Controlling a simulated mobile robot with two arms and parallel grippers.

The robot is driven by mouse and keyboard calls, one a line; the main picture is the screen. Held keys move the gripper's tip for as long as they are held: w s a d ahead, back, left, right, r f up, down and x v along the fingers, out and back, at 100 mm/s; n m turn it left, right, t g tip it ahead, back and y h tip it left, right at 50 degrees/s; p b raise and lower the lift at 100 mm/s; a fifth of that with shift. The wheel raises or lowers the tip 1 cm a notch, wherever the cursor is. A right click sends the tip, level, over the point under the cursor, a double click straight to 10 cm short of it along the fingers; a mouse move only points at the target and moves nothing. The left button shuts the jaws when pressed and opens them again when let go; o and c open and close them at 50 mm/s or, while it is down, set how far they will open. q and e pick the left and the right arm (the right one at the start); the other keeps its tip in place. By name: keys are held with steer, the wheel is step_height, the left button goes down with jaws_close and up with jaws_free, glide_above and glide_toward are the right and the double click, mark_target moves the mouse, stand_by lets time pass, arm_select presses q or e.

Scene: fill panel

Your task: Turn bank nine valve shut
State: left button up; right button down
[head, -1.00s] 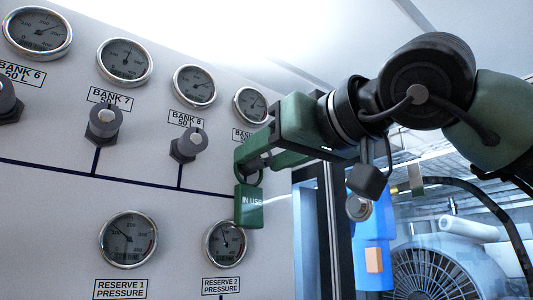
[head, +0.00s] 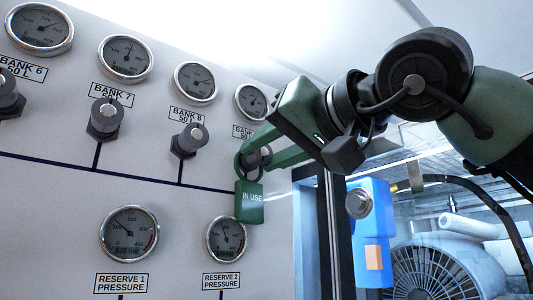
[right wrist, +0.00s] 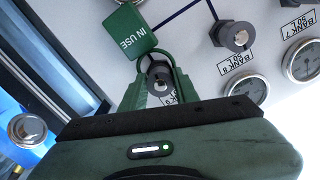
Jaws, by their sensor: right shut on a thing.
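The bank nine valve (head: 262,156) is a dark grey knob on the white panel, below the rightmost gauge of the upper row. My right gripper (head: 256,150) is shut on the knob, with a green finger on either side. In the right wrist view, the knob (right wrist: 160,73) shows between the two fingers. A green IN USE tag (head: 249,203) hangs by its loop around the valve; it also shows in the right wrist view (right wrist: 131,30). The bank nine label (head: 242,132) is partly hidden by my gripper. My left gripper is not in view.
The bank 8 valve (head: 188,139) and bank 7 valve (head: 105,117) stand to the left. The reserve 2 gauge (head: 226,239) sits just below the tag. The panel ends to the right, beside a blue box (head: 372,225) and a fan (head: 435,270).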

steer(key=m+b, duration=0.1)
steer(key=m, duration=0.3)
steer(key=shift+m, duration=0.4)
steer(key=m, duration=0.3)
steer(key=shift+m+b, duration=0.3)
steer(key=m, duration=0.3)
steer(key=shift+m+b, duration=0.3)
steer(key=shift+b, duration=0.1)
steer(key=m+b, duration=0.1)
steer(key=m, duration=0.3)
steer(key=shift+m, duration=0.3)
steer(key=m+b, duration=0.1)
steer(key=m, duration=0.3)
steer(key=m+b, duration=0.1)
steer(key=m, duration=0.3)
steer(key=m+b, duration=0.1)
steer(key=m, duration=0.3)
steer(key=shift+m+b, duration=0.3)
steer(key=m+b, duration=0.1)
steer(key=m, duration=0.3)
steer(key=shift+r, duration=0.1)
